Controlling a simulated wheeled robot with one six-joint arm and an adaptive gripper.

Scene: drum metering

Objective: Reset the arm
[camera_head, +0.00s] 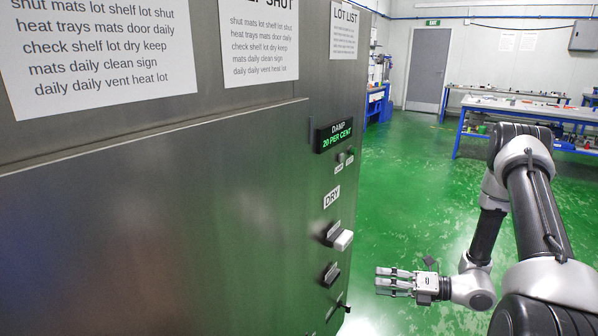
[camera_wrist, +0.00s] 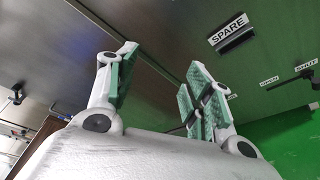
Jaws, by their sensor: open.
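My gripper (camera_head: 394,282) is at the end of my bent arm, to the right of the metal cabinet's control column and low in the head view. Its fingers point left toward the cabinet (camera_head: 150,220). In the wrist view my gripper (camera_wrist: 160,80) has its green-padded fingers spread apart, with nothing between them. The fingers look clear of the cabinet in the head view, though the exact gap is hard to tell.
The cabinet front carries a display (camera_head: 335,135) reading "DAMP 20 PER CENT", a DRY label (camera_head: 331,197) and a white-fronted switch (camera_head: 342,240). The wrist view shows a SPARE label (camera_wrist: 228,29) and a dark lever (camera_wrist: 305,72) between OPEN and SHUT. Green floor (camera_head: 410,190) is free; workbenches (camera_head: 530,110) stand behind.

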